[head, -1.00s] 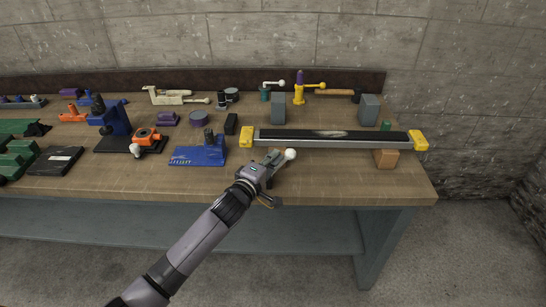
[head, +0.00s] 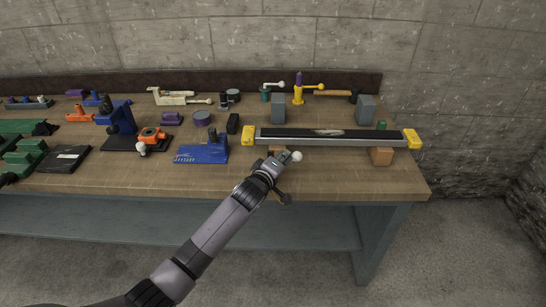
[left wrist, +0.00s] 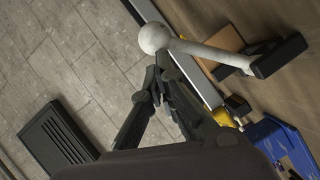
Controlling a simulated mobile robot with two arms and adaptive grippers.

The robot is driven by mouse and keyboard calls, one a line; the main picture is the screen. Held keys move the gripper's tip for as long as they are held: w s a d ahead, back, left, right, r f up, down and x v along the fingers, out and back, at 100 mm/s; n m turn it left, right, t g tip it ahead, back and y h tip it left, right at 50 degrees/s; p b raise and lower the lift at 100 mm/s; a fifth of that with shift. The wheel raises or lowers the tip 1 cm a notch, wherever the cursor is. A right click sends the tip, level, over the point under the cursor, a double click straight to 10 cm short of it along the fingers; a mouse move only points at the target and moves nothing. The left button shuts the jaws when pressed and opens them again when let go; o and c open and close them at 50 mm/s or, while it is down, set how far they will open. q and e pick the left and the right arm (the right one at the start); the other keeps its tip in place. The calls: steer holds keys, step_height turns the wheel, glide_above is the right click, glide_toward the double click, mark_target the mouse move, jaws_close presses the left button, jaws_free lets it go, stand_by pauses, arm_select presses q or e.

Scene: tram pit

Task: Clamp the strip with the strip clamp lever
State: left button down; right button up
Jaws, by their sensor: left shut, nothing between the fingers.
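A dark strip (head: 345,134) lies along a long grey rail with a yellow block at each end, on the right half of the bench. A white lever with a ball knob (head: 296,156) stands at the rail's front left side, and I take it for the strip clamp lever. In the left wrist view its pale rod (left wrist: 205,52) runs from the ball to a black pivot piece. My left gripper (head: 281,164) is shut and empty, its fingertips (left wrist: 153,76) close to the ball. I cannot tell whether they touch it. My right gripper is not in view.
Wooden blocks (head: 381,156) sit under the rail. A blue fixture (head: 200,152) stands left of my gripper. Grey blocks (head: 278,106) and a yellow-handled tool (head: 299,94) stand behind the rail. The bench's front strip (head: 350,184) is mostly clear.

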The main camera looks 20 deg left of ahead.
mark_target(295, 161)
arm_select(q)
steer(key=shift+d+f+m+g+y, duration=0.2)
steer(key=shift+d+m, duration=0.15)
steer(key=shift+d, duration=0.15)
steer(key=shift+d+f+m+g+y, duration=0.1)
steer(key=shift+d+m+g, duration=0.1)
steer(key=shift+d+m, duration=0.2)
steer(key=shift+w+d+f+m+y, duration=0.2)
steer(key=shift+d+f+m+y, duration=0.2)
steer(key=shift+d+f+m, duration=0.2)
steer(key=shift+w+d+f+m+g+y+b, duration=0.2)
steer(key=shift+d+f+m+g+y+b, duration=0.1)
steer(key=shift+f+m, duration=0.2)
steer(key=shift+w+d+f+m+g+y+b, duration=0.15)
steer(key=shift+d+f+m+g+y+b, duration=0.15)
steer(key=shift+f, duration=0.2)
steer(key=shift+d+f+m+y, duration=0.1)
steer(key=shift+f+m+y, duration=0.2)
steer(key=shift+f+m, duration=0.1)
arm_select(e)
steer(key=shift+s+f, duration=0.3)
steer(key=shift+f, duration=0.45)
arm_select(q)
steer(key=shift+r, duration=0.1)
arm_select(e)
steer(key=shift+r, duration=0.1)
